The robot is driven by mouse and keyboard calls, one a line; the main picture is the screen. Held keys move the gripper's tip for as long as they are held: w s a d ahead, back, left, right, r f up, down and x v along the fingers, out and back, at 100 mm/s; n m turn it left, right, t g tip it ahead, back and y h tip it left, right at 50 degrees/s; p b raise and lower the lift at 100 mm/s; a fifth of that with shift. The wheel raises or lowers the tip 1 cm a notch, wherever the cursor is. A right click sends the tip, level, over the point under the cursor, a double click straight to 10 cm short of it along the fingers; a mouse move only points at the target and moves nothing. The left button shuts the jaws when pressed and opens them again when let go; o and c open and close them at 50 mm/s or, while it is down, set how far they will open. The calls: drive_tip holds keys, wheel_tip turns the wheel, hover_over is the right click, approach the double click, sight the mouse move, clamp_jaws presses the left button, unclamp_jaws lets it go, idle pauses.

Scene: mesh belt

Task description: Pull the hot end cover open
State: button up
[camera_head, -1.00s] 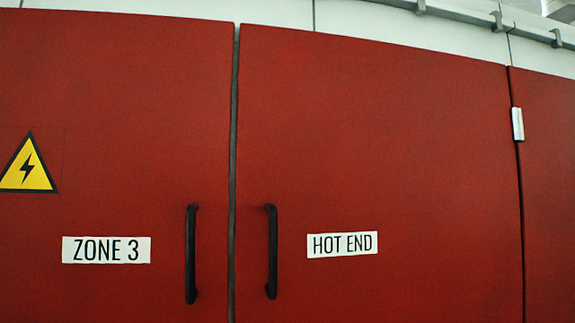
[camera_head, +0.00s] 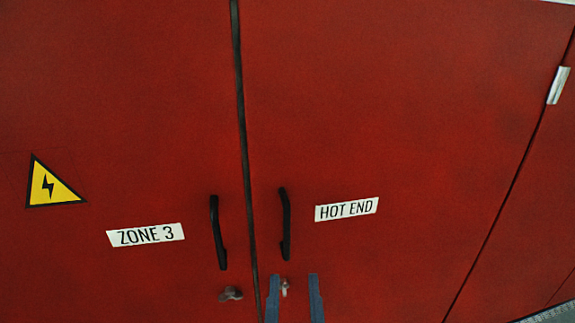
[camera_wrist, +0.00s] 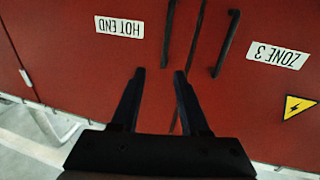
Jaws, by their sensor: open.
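The hot end cover (camera_head: 400,130) is a red door with a white HOT END label (camera_head: 346,209). It looks closed, flush with its neighbour along a dark seam (camera_head: 246,150). Its black bar handle (camera_head: 285,224) stands upright just right of the seam. My gripper (camera_head: 294,276) rises from the bottom edge, open and empty, its tips appearing just below this handle. In the wrist view, which is upside down, the hot end handle (camera_wrist: 168,35) lies beyond the gap between my fingertips (camera_wrist: 159,73). I cannot tell the remaining distance to the door.
The left door bears a ZONE 3 label (camera_head: 146,235), a similar black handle (camera_head: 217,232) and a yellow warning sign (camera_head: 52,186). A small grey fitting (camera_head: 230,293) sits below that handle. A pale hinge (camera_head: 558,85) is at the right seam.

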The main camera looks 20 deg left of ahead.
sight(286, 220)
drive_tip(key=shift+s+a+r+p, duration=0.15)
drive_tip(key=shift+a+r+p, duration=0.25)
drive_tip(key=shift+r+p, duration=0.25)
drive_tip(key=p+x, duration=0.3)
drive_tip(key=x, duration=0.8)
drive_tip(key=shift+r, duration=0.1)
drive_tip(key=shift+x, duration=0.95)
drive_tip(key=shift+s, duration=0.1)
clamp_jaws()
